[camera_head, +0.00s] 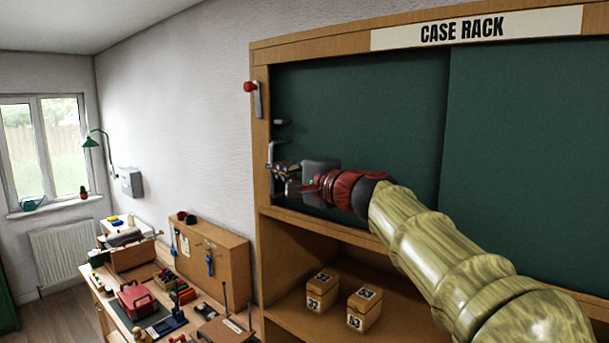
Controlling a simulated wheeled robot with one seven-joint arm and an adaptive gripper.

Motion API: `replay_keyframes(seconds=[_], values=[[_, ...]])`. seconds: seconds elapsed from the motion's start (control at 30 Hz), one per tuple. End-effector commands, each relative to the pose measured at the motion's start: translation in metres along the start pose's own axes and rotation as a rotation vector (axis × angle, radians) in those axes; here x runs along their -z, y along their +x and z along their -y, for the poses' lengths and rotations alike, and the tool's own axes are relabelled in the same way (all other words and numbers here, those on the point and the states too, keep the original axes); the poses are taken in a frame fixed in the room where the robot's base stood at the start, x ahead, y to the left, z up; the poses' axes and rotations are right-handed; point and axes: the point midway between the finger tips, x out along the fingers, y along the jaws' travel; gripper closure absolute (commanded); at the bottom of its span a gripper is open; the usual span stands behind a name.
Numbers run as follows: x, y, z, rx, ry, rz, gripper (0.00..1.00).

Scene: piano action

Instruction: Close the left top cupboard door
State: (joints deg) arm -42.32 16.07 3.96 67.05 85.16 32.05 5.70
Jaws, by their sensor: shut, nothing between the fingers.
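The left top cupboard door (360,105) is a flat dark green panel under the CASE RACK sign. It spans from the wooden left post to a vertical seam with the right green panel (525,150). I cannot tell whether a narrow gap is left at the post. My gripper (279,172) is at the door's lower left edge, close to the post, and looks shut and empty. Small grey metal parts (279,123) show at this edge; my gripper partly hides the area, and contact cannot be made out. My arm crosses the door's lower right part.
A red-knobbed grey lever (252,90) is on the left post. Two small numbered wooden boxes (320,291) (364,308) stand on the open shelf below. A cluttered workbench (105,295) is at lower left. The wall left of the rack is bare nearby.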

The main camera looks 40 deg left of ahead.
Motion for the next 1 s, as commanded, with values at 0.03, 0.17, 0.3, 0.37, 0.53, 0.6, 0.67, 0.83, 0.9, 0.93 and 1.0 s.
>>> replay_keyframes(seconds=[0.03, 0.17, 0.3, 0.37, 0.53, 0.6, 0.67, 0.83, 0.9, 0.93, 1.0], values=[[-0.002, 0.008, 0.000, 0.000, -0.001, 0.001, 1.00], [-0.004, 0.020, 0.000, 0.000, -0.001, 0.001, 1.00], [-0.005, 0.025, 0.001, 0.001, 0.000, 0.000, 1.00], [-0.005, 0.025, 0.001, 0.001, -0.001, 0.000, 1.00], [-0.005, 0.025, 0.001, 0.001, -0.001, 0.000, 1.00], [-0.005, 0.025, 0.001, 0.001, -0.001, 0.000, 1.00], [-0.005, 0.025, 0.001, 0.001, -0.001, 0.000, 1.00], [-0.004, 0.022, 0.000, 0.002, -0.002, 0.000, 1.00], [-0.002, 0.017, -0.001, 0.002, -0.003, -0.001, 1.00], [0.000, 0.014, -0.001, 0.002, -0.003, -0.002, 1.00], [0.003, 0.006, -0.001, 0.003, -0.002, -0.004, 1.00]])
